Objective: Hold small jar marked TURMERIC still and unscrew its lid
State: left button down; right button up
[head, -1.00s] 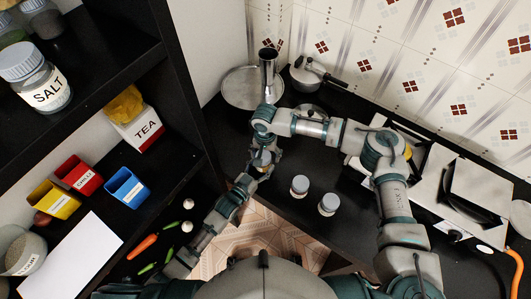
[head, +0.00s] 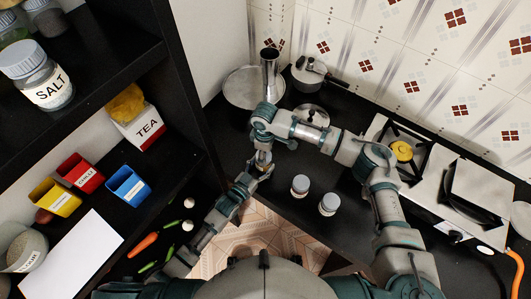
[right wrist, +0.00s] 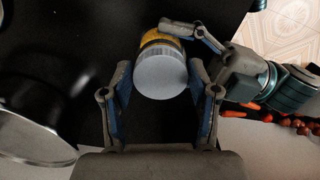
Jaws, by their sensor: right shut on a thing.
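The small jar (right wrist: 160,38) has yellow contents and a round grey lid (right wrist: 161,73). Its label cannot be read here. In the head view the jar (head: 264,158) is mostly hidden between my two grippers. My right gripper (right wrist: 162,82) is above the jar, with its fingers on both sides of the lid, shut on it. My left gripper (right wrist: 190,33) comes from the right in the wrist view, with a finger across the jar's body below the lid. It appears shut around the body. In the head view my left gripper (head: 253,174) is low beside the jar.
Two more grey-lidded jars (head: 300,185) (head: 328,204) stand on the black counter (head: 290,207) close by. A pot (head: 311,72), a lid (head: 312,115) and a large pan (head: 245,88) are behind. The stove (head: 440,190) is right; a dark shelf (head: 185,105) is left.

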pick_arm(q)
jog(key=shift+a+r, duration=0.1)
pick_arm(e)
jog(key=shift+w+d+f, duration=0.2)
jog(key=shift+w+d, duration=0.1)
jog(key=shift+c, duration=0.2)
jog(key=shift+s, duration=0.2)
jog(key=shift+a, duration=0.1)
jog(key=shift+r, duration=0.15)
pick_arm(q)
jog(key=shift+s, duration=0.15)
pick_arm(e)
jog(key=shift+a+r, duration=0.15)
jog(key=shift+r, duration=1)
jog(key=shift+s, duration=0.1)
